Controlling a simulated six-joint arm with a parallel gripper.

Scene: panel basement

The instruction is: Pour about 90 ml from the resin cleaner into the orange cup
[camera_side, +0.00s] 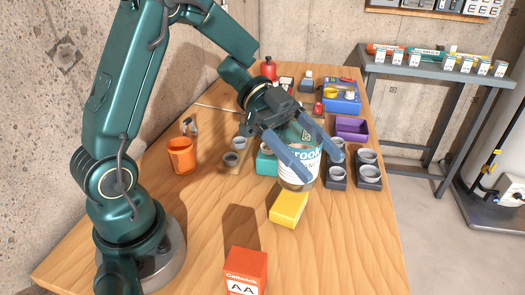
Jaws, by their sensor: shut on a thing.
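My gripper (294,154) is shut on a white and teal container with large lettering (311,166), which I take to be the resin cleaner. The blue fingers lie across its front and right sides. The container looks near upright, above or just behind a yellow block; I cannot tell if it touches anything below. Its label is partly hidden by the fingers. The orange cup (182,156) stands upright on the table to the left of my gripper, apart from it. I cannot see what is inside the cup.
A yellow block (289,208) and an orange-red battery box (246,271) are in front. Dark trays with grey rings (368,170) stand right, with a purple bin (352,128) and blue box (342,104) behind.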

